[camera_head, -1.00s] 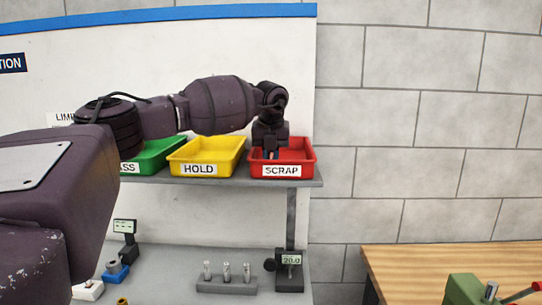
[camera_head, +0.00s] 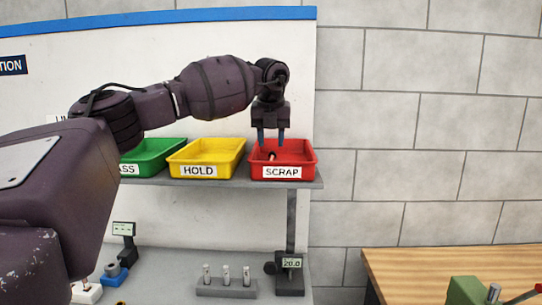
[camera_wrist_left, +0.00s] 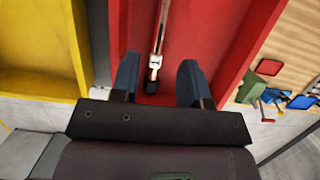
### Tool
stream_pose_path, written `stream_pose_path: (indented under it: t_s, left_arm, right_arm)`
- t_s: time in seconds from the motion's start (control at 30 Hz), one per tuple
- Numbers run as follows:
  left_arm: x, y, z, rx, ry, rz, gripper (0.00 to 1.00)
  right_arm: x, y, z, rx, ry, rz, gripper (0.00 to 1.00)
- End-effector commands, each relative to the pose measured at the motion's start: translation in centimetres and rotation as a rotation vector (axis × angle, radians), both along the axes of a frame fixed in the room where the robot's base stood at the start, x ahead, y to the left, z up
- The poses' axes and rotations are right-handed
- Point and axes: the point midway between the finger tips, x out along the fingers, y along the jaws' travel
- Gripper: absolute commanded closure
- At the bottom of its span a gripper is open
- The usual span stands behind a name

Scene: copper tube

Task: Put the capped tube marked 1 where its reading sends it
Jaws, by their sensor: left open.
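A copper-coloured tube (camera_head: 271,156) with a dark end lies in the red SCRAP tray (camera_head: 308,160). In the left wrist view the tube (camera_wrist_left: 160,35) lies lengthwise on the red floor, with a pale marked band and a black cap at its near end. The mark is too small to read. My left gripper (camera_head: 270,140) is open and empty above the SCRAP tray; its fingers stand on either side of the tube's near end in the wrist view, apart from it. My right gripper is not in view.
The yellow HOLD tray (camera_head: 200,171) and a green tray (camera_head: 150,168), its label partly hidden, share the shelf. A wooden table (camera_head: 430,262) is at the right.

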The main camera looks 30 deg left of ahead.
Motion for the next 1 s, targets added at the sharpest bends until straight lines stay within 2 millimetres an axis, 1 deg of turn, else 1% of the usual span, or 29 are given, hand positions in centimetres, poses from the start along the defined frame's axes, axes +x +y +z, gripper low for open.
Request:
stream_pose_path:
  t_s: [0.1, 0.2, 0.4, 0.57, 1.0]
  left_arm:
    - [-0.5, -0.4, 2.2, -0.001, -0.003, -0.001, 0.59]
    - [-0.9, -0.6, 3.7, -0.001, -0.001, 0.001, 0.59]
    - [-1.3, -0.9, 5.6, 0.000, -0.001, 0.000, 0.59]
    - [-1.4, -0.9, 6.0, 0.001, 0.001, 0.000, 0.59]
    - [-1.4, -0.9, 6.0, 0.001, 0.001, 0.000, 0.59]
  right_arm:
    - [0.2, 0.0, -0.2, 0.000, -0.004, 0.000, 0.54]
    - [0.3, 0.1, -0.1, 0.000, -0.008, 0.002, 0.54]
    - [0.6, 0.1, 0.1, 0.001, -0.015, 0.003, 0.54]
    - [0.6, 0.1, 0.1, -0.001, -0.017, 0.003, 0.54]
    - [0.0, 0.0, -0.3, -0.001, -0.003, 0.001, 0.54]
